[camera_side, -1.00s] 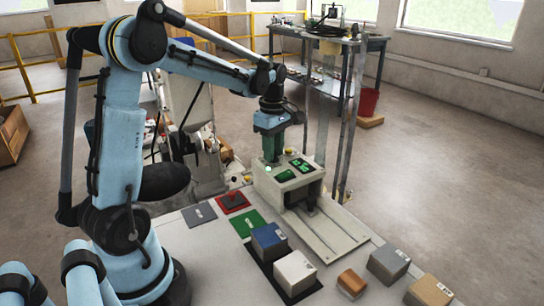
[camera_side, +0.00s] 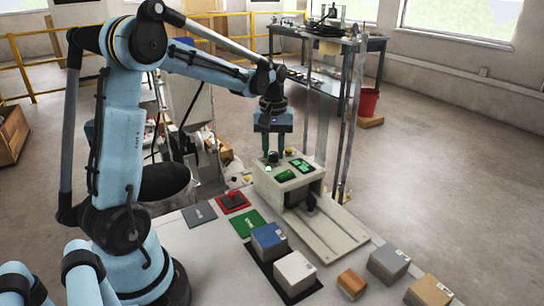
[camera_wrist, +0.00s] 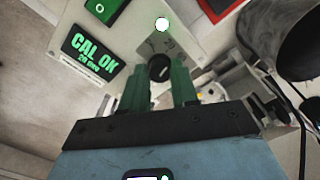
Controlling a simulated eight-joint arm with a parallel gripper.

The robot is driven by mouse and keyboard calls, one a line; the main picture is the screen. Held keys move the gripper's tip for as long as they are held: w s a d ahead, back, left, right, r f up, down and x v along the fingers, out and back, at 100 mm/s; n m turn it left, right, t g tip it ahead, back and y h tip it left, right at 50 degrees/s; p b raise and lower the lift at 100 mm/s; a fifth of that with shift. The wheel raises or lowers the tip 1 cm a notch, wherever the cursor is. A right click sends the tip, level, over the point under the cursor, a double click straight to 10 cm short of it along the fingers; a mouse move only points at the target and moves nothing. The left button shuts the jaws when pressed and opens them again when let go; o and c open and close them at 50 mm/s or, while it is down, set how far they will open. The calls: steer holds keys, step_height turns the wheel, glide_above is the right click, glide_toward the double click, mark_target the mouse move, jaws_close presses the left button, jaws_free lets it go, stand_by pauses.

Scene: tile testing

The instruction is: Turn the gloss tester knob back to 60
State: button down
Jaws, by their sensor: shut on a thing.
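The gloss tester (camera_side: 263,186) is a cream box at the back of the table, with green-lit panels on its sloped top. Its dark round knob (camera_wrist: 159,68) shows in the wrist view on a grey plate with a 20 mark. A screen (camera_wrist: 91,48) beside it reads CAL OK and what looks like 20 DEG. My gripper (camera_wrist: 161,76) has its green fingers on both sides of the knob, shut on it. In the side view my gripper (camera_side: 273,157) points down onto the tester's top left; the knob's pointer is hard to make out.
A rail bed (camera_side: 327,233) extends from the tester's opening. Grey, red (camera_side: 232,201) and green pads (camera_side: 250,223) lie in front. Blue (camera_side: 269,242), white, brown, grey and tan blocks stand nearer. A post (camera_side: 350,120) rises behind the tester.

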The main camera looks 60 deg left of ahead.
mark_target(273, 153)
steer(key=m, duration=0.6)
steer(key=shift+m, duration=0.3)
stand_by(0.4)
steer(key=c, duration=0.9)
jaws_free()
steer(key=shift+o, duration=0.2)
steer(key=shift+r, duration=0.15)
step_height(273, 153, up, 12)
steer(key=s+d+f+m+t, duration=0.2)
steer(key=s+d+f+t, duration=0.1)
steer(key=d, duration=0.5)
steer(key=s+d+f+m+t, duration=0.2)
steer(key=s+d+f+t, duration=0.2)
steer(key=d, duration=0.5)
step_height(273, 153, down, 2)
steer(key=shift+s+d+m, duration=0.25)
steer(key=shift+s+m, duration=0.15)
steer(key=shift+s, duration=0.75)
